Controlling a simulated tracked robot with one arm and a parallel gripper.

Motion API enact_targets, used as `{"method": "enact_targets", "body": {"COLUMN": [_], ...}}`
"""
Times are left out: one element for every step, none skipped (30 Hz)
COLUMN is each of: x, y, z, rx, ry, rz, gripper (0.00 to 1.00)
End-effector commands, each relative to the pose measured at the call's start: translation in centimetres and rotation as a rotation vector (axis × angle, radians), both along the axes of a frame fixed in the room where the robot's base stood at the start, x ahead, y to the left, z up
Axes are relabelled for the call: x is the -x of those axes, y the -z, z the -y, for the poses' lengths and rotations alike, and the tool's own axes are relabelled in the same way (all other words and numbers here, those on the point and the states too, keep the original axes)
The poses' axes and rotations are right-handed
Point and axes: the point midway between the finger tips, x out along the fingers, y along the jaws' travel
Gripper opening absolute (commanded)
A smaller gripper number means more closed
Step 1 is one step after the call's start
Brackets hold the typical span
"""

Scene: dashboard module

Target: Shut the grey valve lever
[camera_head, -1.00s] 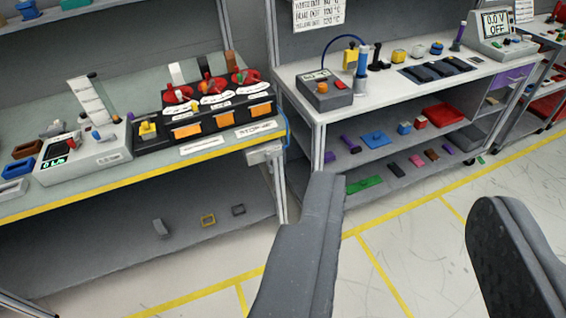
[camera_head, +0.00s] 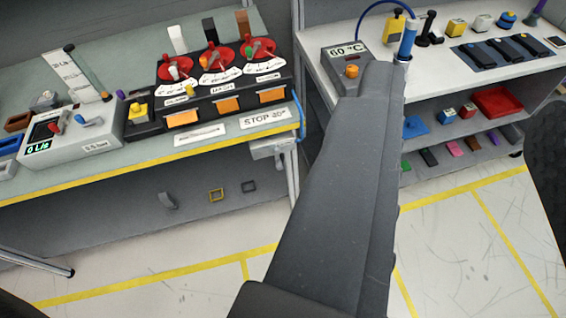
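The flow module (camera_head: 85,148) is a pale box with a display reading 0 L/s, on the left bench.
A black panel (camera_head: 222,98) with red dials and orange labels stands right of the module. A yellow-edged bench front (camera_head: 150,162) runs below. On the right bench (camera_head: 440,85) stand a 60 °C box (camera_head: 345,62) and a blue cylinder (camera_head: 407,42). Floor in front is clear.

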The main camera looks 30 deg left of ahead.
Motion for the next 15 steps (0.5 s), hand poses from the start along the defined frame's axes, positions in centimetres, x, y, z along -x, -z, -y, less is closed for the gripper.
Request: {"method": "enact_targets", "body": {"x": [0.0, 0.0, -0.1, -0.2, -0.5, -1.0, -1.6, -2.3, -3.6, -4.7, -5.9, -7.5, -8.9, -10.3, -12.0], "y": [0.0, 0.0, 0.1, 0.1, 0.3, 0.6, 1.0, 1.4, 2.4, 3.2, 3.9, 5.2, 6.2, 7.3, 8.7], "z": [0.0, 0.0, 0.0, 0.0, 0.1, 0.1, 0.2, 0.3, 0.4, 0.5, 0.6, 0.8, 0.8, 0.9, 0.9], "rx": [0.0, 0.0, 0.001, 0.002, 0.004, 0.01, 0.015, 0.022, 0.036, 0.048, 0.061, 0.081, 0.096, 0.114, 0.139], "ry": [0.0, 0.0, 0.0, 0.001, 0.001, 0.002, 0.003, 0.003, 0.004, 0.004, 0.004, 0.002, -0.001, -0.004, -0.009], "rz": [0.0, 0.0, 0.0, -0.001, -0.001, 0.0, 0.001, 0.003, 0.001, 0.001, 0.005, 0.008, 0.013, 0.016, 0.025], "gripper": [0.36, 0.41, 0.41, 0.41, 0.41, 0.41, 0.41, 0.41, 0.41, 0.41, 0.41, 0.41, 0.41, 0.41, 0.41]}}
